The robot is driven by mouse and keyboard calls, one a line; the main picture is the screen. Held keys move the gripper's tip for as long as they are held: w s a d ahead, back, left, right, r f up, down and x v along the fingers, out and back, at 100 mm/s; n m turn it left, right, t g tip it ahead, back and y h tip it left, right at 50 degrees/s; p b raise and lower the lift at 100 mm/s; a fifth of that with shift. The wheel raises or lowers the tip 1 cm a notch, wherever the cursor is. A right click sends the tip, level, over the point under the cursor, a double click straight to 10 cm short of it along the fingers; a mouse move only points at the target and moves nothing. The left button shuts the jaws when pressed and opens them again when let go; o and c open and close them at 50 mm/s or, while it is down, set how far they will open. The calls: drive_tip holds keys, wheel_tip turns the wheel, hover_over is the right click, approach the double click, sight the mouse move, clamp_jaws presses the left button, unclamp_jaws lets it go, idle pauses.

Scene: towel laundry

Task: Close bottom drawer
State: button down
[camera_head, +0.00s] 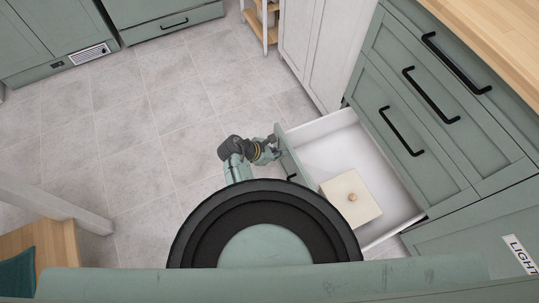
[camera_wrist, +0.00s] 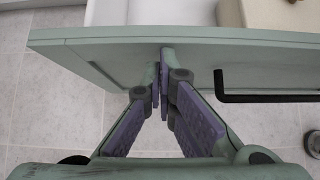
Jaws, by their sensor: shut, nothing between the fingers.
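The bottom drawer (camera_head: 322,132) is pulled far out of the green cabinet in the head view, showing its white inside. Its green front panel (camera_wrist: 110,52) spans the upper wrist view, with a black bar handle (camera_wrist: 270,98) to the right. My gripper (camera_head: 275,147) is at the outer side of the front panel, toward its far end in the head view. In the wrist view the gripper (camera_wrist: 163,88) is shut and empty, its fingertips at the panel left of the handle. I cannot tell whether they touch the panel.
A cream box (camera_head: 350,198) with a round wooden knob lies in the drawer. The closed drawers above have black handles (camera_head: 402,131). A white cabinet (camera_head: 317,48) stands beyond the drawer. Tiled floor (camera_head: 165,110) to the left is clear.

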drive_tip(key=w+d, duration=0.4)
drive_tip(key=d, duration=0.6)
drive_tip(key=w+d+b, duration=0.1)
drive_tip(key=w+d, duration=0.3)
drive_tip(key=d, duration=0.5)
drive_tip(key=w+d, duration=0.4)
drive_tip(key=d, duration=0.6)
drive_tip(key=shift+w+d, duration=0.2)
drive_tip(key=shift+d, duration=0.15)
drive_tip(key=shift+d+r, duration=0.1)
drive_tip(key=shift+r, duration=0.1)
